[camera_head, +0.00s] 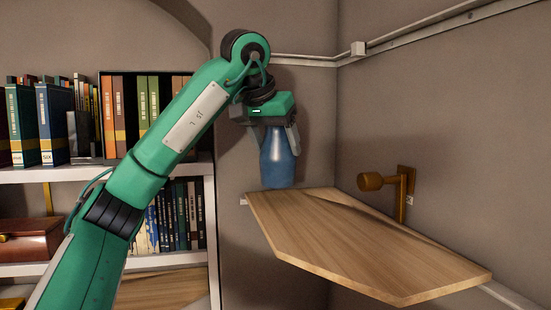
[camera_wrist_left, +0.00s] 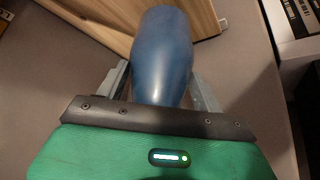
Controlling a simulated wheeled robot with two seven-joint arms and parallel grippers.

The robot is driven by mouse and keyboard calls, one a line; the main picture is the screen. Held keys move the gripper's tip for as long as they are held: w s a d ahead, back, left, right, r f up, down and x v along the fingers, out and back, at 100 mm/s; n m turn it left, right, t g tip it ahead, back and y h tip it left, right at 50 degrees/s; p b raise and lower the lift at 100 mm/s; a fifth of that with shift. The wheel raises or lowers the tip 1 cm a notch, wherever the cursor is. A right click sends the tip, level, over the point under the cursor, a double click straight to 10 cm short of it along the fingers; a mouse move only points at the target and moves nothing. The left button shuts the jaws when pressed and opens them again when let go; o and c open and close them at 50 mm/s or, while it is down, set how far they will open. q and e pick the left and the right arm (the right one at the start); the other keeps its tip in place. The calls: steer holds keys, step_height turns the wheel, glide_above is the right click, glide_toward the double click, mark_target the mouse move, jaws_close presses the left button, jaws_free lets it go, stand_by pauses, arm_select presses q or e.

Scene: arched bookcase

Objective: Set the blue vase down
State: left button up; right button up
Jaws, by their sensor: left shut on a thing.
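The blue vase (camera_head: 278,165) is upright in the head view, at the far left corner of a wooden wall shelf (camera_head: 365,245). My left gripper (camera_head: 280,143) is shut on the vase from above, around its upper part. The vase's base is close to the shelf's back left edge; I cannot tell whether it touches the board. In the left wrist view the vase (camera_wrist_left: 162,55) sits between the two fingers of the gripper (camera_wrist_left: 163,85), with part of the wooden shelf (camera_wrist_left: 110,22) behind it. My right gripper is not in view.
A bookcase with rows of books (camera_head: 150,105) stands at the left. A wooden peg on a bracket (camera_head: 372,182) sticks out from the right wall above the shelf. The shelf top is bare. A pale rail (camera_head: 440,30) runs along the walls above.

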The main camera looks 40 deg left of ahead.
mark_target(277, 159)
arm_select(q)
steer(key=shift+w+d+f, duration=0.1)
steer(key=shift+f, duration=0.55)
steer(key=shift+w+d+f, duration=0.1)
steer(key=shift+f, duration=0.5)
steer(key=shift+s+a+f, duration=0.15)
steer(key=shift+a+f, duration=0.05)
steer(key=shift+f, duration=0.25)
steer(key=shift+d, duration=0.1)
steer(key=shift+f, duration=0.1)
steer(key=o, duration=1.2)
steer(key=shift+c, duration=0.2)
